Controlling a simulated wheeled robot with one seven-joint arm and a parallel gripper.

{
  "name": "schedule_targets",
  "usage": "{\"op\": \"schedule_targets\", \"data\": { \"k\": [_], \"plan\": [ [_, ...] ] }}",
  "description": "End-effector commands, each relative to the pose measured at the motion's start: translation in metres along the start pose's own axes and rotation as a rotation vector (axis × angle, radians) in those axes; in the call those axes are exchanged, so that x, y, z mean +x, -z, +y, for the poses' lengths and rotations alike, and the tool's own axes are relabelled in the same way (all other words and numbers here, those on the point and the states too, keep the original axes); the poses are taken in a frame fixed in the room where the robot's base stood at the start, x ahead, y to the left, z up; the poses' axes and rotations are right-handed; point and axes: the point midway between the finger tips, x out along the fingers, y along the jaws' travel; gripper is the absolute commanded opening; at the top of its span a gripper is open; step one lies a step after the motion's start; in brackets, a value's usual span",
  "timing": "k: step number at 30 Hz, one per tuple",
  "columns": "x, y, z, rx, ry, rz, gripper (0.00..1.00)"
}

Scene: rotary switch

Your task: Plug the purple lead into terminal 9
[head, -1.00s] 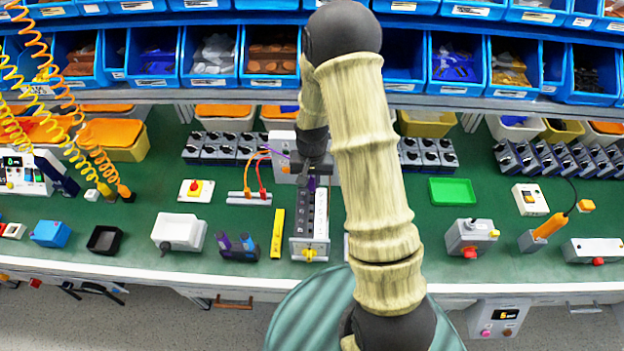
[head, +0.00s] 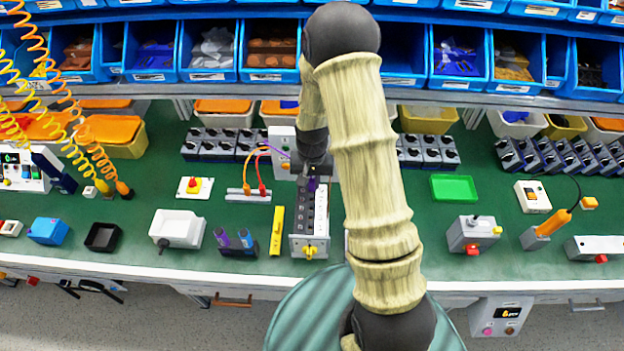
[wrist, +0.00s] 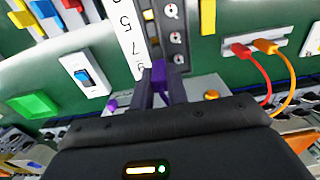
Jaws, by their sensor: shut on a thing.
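My gripper (head: 312,186) is over the far end of the upright terminal strip (head: 310,247). In the wrist view my gripper (wrist: 162,90) is shut on the purple lead's plug (wrist: 158,72). The plug is at the strip's dark terminal row, beside the white label strip (wrist: 126,32) with printed 5 and 7; a partly hidden digit follows near the plug. Whether the plug's tip is in a socket or just above it is hidden. The purple lead's wire (head: 272,149) arcs from the plug toward the left in the head view.
Red (wrist: 241,49) and orange (wrist: 266,46) leads sit in a grey holder left of the strip in the head view. A yellow bar (head: 277,231) stands beside the strip. A green tray (head: 453,188) lies to the right. Blue bins line the back above.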

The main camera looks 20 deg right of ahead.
Motion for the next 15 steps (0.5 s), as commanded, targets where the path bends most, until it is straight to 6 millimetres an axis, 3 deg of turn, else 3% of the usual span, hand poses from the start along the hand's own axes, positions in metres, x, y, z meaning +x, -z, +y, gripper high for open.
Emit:
{"op": "schedule_targets", "data": {
  "k": [5, 6, 9, 15],
  "plan": [
    [0.0053, 0.0000, 0.0000, 0.000, 0.000, 0.000, 0.00],
    [0.0040, 0.0001, -0.0001, 0.000, 0.000, 0.000, 0.23],
    [0.0038, 0.0001, 0.0000, 0.000, 0.000, 0.000, 0.41],
    [0.0037, 0.0000, -0.0001, 0.000, 0.000, 0.000, 0.41]
  ]
}}
